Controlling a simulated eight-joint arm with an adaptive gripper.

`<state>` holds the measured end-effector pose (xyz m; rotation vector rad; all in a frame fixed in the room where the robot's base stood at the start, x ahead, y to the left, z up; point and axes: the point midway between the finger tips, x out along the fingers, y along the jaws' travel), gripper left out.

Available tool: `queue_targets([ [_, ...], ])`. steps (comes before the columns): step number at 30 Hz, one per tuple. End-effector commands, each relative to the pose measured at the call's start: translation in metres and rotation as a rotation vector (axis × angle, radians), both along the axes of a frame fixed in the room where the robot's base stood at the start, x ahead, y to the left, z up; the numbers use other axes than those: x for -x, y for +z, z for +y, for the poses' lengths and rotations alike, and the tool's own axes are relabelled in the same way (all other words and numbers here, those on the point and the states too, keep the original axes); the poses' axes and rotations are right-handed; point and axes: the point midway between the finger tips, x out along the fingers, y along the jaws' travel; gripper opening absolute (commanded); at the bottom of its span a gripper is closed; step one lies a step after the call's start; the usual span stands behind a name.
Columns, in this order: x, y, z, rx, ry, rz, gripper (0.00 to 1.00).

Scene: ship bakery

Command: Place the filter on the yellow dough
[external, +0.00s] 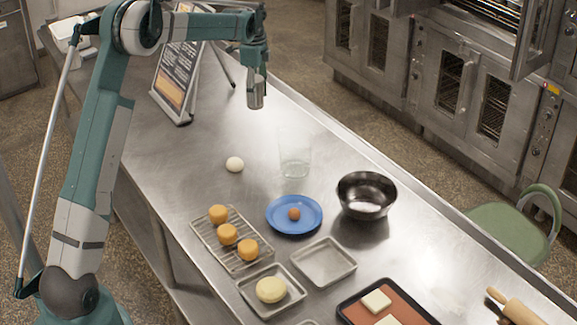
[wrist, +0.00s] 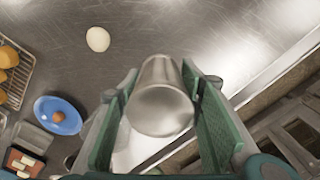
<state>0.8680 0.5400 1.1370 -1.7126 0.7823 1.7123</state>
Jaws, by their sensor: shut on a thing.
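The filter, a small silver metal cup (external: 256,95), hangs below my gripper (external: 255,76), high above the far part of the steel table. In the wrist view the filter (wrist: 163,108) sits between the two green finger pads of my gripper (wrist: 160,82), which is shut on it. The yellow dough (external: 271,289) is a pale yellow round lump in a small square metal tray (external: 246,297) near the front of the table. The filter is well apart from the dough. I cannot make out the yellow dough in the wrist view.
A white ball (external: 234,164), a clear glass (external: 294,157), a blue plate (external: 272,222) with a small brown ball and a dark bowl (external: 366,194) stand mid-table. A rack (external: 238,264) holds orange pieces. An empty tray (external: 324,263) is beside the dough's tray. A sign (external: 176,75) stands behind.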

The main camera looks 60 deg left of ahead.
Motion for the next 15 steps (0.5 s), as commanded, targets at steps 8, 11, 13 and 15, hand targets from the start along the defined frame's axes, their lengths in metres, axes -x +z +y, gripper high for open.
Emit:
queue_targets([
  [8, 0.0, 0.044, -0.003, 0.0, -0.002, 0.0, 0.2],
  [11, -0.001, 0.046, -0.021, 0.0, -0.018, 0.0, 0.2],
  [13, -0.001, 0.048, -0.032, 0.0, -0.028, 0.0, 0.2],
  [15, -0.001, 0.049, -0.044, 0.0, -0.039, 0.0, 0.2],
])
